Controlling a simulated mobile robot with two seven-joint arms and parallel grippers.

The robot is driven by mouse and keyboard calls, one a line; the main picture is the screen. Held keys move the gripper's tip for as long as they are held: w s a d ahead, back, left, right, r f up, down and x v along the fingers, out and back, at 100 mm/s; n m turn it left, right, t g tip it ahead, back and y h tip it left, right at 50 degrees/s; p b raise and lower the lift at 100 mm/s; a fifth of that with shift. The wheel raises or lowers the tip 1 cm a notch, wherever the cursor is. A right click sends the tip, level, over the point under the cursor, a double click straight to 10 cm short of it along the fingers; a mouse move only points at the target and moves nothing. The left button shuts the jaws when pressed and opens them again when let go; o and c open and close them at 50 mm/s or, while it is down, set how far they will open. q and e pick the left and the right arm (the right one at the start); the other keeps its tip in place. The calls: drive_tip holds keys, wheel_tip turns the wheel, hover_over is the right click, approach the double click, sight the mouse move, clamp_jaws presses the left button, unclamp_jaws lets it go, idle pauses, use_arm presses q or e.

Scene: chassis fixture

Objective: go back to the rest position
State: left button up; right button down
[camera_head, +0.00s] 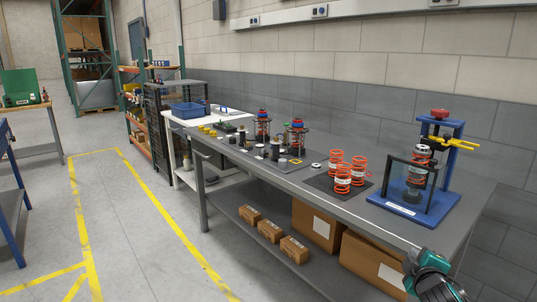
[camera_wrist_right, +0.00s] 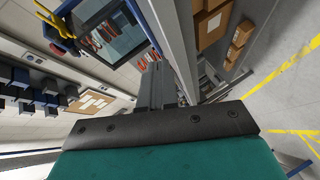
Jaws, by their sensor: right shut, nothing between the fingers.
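My right gripper (camera_head: 410,266) shows at the lower right of the head view, by the front edge of the grey workbench (camera_head: 300,184). Its housing is teal and black. In the right wrist view its dark fingers (camera_wrist_right: 160,86) are together, with nothing seen between them. My left gripper is in neither view. The blue fixture (camera_head: 398,207) with a clear guard, a red knob and yellow forks stands at the bench's right end, beyond the right gripper and apart from it.
Orange springs (camera_head: 343,179) stand on a dark mat left of the fixture. Several small parts and two spring assemblies stand farther along. Cardboard boxes (camera_head: 316,228) sit on the lower shelf. The floor left of the bench is clear, with yellow lines.

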drive_tip(key=s+a+f+m+g+y, duration=0.2)
drive_tip(key=s+a+f+y, duration=0.2)
drive_tip(key=s+a+f, duration=0.75)
drive_tip(key=s+a+f+m+y, duration=0.1)
drive_tip(key=s+a+f+m, duration=0.1)
drive_tip(key=s+a, duration=0.2)
drive_tip(key=s+a+f+m+g+y, duration=0.1)
drive_tip(key=s+a, duration=0.4)
drive_tip(key=s, duration=0.6)
wheel_tip(320, 180, down, 2)
drive_tip(key=shift+s+m+y, duration=0.3)
drive_tip(key=shift+m+y, duration=0.2)
drive_tip(key=shift+m, duration=0.6)
